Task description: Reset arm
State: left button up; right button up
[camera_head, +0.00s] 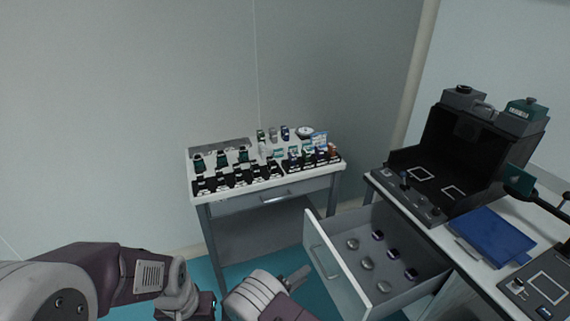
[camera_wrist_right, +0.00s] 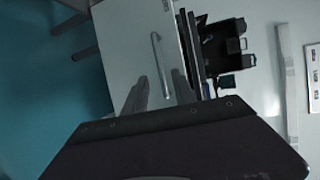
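My right gripper (camera_head: 298,277) is beside the front of an open drawer (camera_head: 318,230), close to its handle (camera_head: 323,262) in the head view. In the right wrist view its two fingers (camera_wrist_right: 158,90) are spread with nothing between the tips. A pale panel with a bar handle (camera_wrist_right: 159,55) shows beyond them; I cannot tell the exact gap. My left arm (camera_head: 100,280) comes in from the left, bent low; its fingertips do not show.
The drawer holds several round pieces (camera_head: 367,263) under the right table. That table carries a black open-fronted apparatus (camera_head: 455,140) and a blue tray (camera_head: 492,238). A smaller white table (camera_head: 245,185) behind bears racks of small items. Teal floor lies below.

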jog(key=w+d+r+m+g+h+p, duration=0.1)
jog(key=w+d+r+m+g+p, duration=0.15)
jog(key=d+r, duration=0.35)
jog(key=w+d+r+m+g+h+p, duration=0.1)
jog(key=w+d+r+m, duration=0.15)
jog(key=r, duration=0.55)
jog(key=s+d+r+m+g+y+p, duration=0.25)
jog(key=s+d+r+m+g, duration=0.45)
jog(key=d, duration=0.4)
jog(key=s+r+m+g+y+p, duration=0.1)
jog(key=s+r+m+y+p, duration=0.15)
jog(key=s+m+y, duration=0.8)
jog(key=s+a+f+m+t, duration=0.1)
jog(key=a+m, duration=0.3)
jog(key=m, duration=0.6)
jog(key=s+a+f+m+t+y, duration=0.1)
jog(key=s+a+f+m, duration=0.2)
jog(key=m, duration=0.8)
jog(key=shift+s+a, duration=0.5)
jog(key=shift+a, duration=0.75)
